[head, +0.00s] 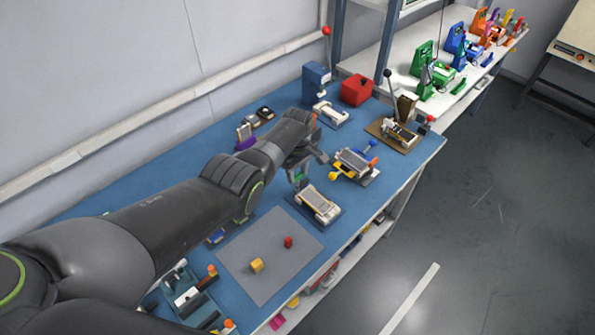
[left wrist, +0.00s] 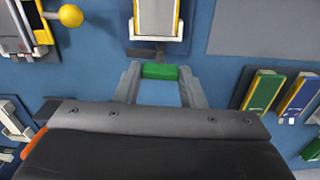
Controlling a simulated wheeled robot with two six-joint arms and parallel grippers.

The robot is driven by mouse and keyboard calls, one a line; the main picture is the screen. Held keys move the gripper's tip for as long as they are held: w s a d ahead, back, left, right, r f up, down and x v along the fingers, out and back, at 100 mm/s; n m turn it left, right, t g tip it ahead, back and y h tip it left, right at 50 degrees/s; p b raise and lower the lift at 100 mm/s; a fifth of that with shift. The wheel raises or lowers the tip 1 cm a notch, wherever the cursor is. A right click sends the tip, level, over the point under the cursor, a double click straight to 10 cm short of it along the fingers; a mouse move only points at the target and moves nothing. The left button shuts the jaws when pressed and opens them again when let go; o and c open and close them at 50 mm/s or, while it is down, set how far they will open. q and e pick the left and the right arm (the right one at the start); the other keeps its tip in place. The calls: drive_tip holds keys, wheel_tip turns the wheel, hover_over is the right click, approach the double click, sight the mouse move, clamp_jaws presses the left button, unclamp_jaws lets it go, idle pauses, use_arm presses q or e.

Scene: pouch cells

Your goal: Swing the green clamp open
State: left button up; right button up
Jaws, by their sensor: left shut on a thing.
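The green clamp's grip (left wrist: 160,71) shows in the left wrist view between my fingertips, at the near end of a fixture (left wrist: 158,47). A short dark bar lies between the grip and the fixture. In the head view the fixture (head: 318,204) holds a pale flat cell, and a bit of green (head: 299,173) shows by my left gripper (head: 302,168). My left gripper, also in the left wrist view (left wrist: 159,78), is shut on the green grip. How far the clamp is swung cannot be told. My right gripper is out of view.
A grey mat (head: 262,277) with a yellow cube (head: 257,265) and a red block (head: 288,242) lies in front. A brown-based press (head: 404,108) and a red box (head: 356,90) stand farther back.

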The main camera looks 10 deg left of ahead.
use_arm(q)
drive_tip(key=shift+n, duration=0.4)
drive_tip(key=o, duration=1)
drive_tip(key=shift+r+p, duration=0.35)
drive_tip(key=shift+r, duration=0.25)
wheel_tip(320, 180, up, 5)
drive_tip(key=shift+f+p, duration=0.1)
drive_tip(key=shift+p, duration=0.65)
drive_tip(key=shift+r+b, duration=0.7)
drive_tip(key=shift+r, duration=5.05)
